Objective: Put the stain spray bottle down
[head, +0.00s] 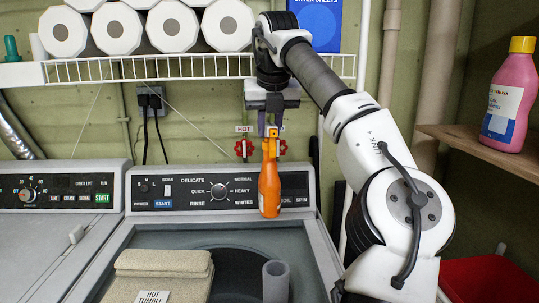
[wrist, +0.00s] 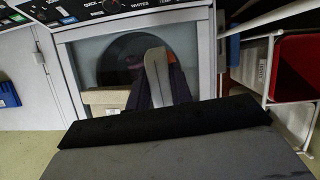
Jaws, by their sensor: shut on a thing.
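The orange stain spray bottle (head: 269,188) hangs upright below my gripper (head: 271,128) in the head view. My gripper points down and is shut on the bottle's top. The bottle is in the air in front of the washer's control panel (head: 170,193), above the washer's top.
Folded beige towels (head: 165,264) with a tag and a grey upright cylinder (head: 276,282) stand on the washer. A wire shelf (head: 150,70) holds paper rolls above. A pink bottle (head: 510,100) stands on a wooden shelf (head: 480,147) at right. A red bin (head: 490,280) is below.

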